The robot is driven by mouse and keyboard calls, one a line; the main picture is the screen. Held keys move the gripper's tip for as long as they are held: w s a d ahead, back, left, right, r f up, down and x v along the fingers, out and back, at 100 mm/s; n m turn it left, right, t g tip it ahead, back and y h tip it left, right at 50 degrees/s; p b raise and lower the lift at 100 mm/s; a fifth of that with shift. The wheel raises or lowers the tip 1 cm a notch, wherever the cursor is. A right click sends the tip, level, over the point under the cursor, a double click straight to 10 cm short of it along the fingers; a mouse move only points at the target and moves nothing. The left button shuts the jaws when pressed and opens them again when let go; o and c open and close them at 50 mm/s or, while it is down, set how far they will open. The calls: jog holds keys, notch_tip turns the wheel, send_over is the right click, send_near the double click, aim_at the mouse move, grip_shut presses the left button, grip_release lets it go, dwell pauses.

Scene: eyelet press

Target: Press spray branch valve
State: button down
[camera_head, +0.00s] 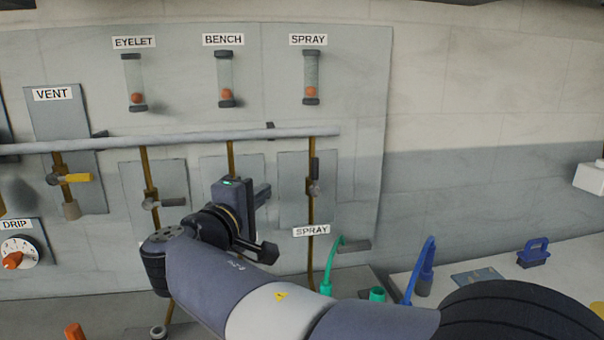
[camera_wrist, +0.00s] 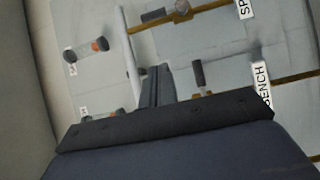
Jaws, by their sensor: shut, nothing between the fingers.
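The spray branch valve (camera_head: 314,187) sits on the right-hand brass pipe in the head view, above a SPRAY label (camera_head: 311,231). Its dark handle (camera_head: 314,166) stands upright along the pipe.
The grey manifold pipe (camera_head: 190,141) runs above the branches. The spray gauge (camera_head: 311,77) has its orange ball low, like the EYELET and BENCH gauges. A vent valve (camera_head: 72,179) is at left. Green and blue hooked tools stand below right.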

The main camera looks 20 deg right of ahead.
aim_at(315, 176)
jog(key=s+d+p+x, duration=0.2)
jog(key=p+x, duration=0.1)
jog(key=x, duration=0.9)
jog(key=shift+w+d, duration=0.15)
jog(key=shift+d, duration=0.1)
